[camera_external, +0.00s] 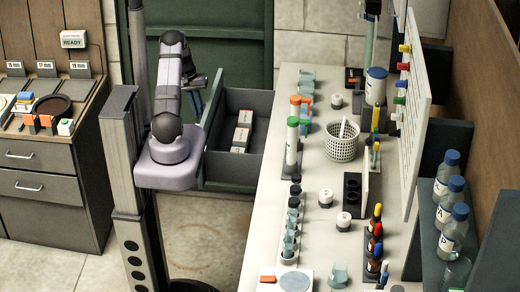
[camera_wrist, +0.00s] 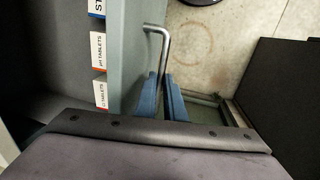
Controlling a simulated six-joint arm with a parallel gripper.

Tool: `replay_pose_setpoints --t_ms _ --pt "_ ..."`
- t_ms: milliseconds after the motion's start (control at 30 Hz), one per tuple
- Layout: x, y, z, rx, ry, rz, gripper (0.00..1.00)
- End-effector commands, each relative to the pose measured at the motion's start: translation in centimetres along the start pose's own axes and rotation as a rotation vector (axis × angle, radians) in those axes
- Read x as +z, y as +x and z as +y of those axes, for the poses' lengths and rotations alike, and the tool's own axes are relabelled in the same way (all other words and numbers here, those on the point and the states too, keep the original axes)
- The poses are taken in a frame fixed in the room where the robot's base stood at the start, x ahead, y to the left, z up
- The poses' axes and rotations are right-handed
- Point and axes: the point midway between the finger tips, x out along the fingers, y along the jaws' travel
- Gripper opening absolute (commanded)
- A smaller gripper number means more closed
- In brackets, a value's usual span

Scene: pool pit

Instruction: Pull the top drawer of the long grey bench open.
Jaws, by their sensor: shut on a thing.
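The long grey bench (camera_external: 325,237) has a pale top and runs down the middle of the outside view. Its top drawer (camera_external: 230,172) stands well out to the left, with its inside showing. Several small white boxes (camera_external: 242,137) lie in it; they also show in the wrist view (camera_wrist: 98,50), labelled. My gripper (camera_wrist: 164,80) is at the outer side of the drawer front, its blue fingers shut on the metal bar handle (camera_wrist: 162,40). In the outside view my gripper (camera_external: 196,84) is partly hidden by my arm and the drawer front.
Bottles, a white perforated cup (camera_external: 342,142) and test vials crowd the bench top. A dark cabinet (camera_external: 45,188) with its own handles stands at the left. Pale floor (camera_external: 205,235) is open below the drawer.

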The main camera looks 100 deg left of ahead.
Motion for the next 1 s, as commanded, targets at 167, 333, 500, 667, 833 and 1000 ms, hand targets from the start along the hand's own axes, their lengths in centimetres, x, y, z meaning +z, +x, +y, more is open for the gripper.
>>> replay_pose_setpoints --t_ms 167,333,500,667,833,1000 --pt "-0.1 -0.5 -1.9 0.000 0.000 0.002 0.00" --pt "-0.1 -0.6 -2.5 0.000 0.001 0.002 0.00" --pt "-0.1 -0.6 -2.5 0.000 0.001 0.002 0.00" --pt "-0.2 -0.6 -2.5 0.000 0.001 0.003 0.14" --pt "-0.1 -0.6 -2.5 0.000 0.001 0.002 0.28" --pt "-0.1 -0.6 -2.5 0.000 0.001 0.001 0.28"
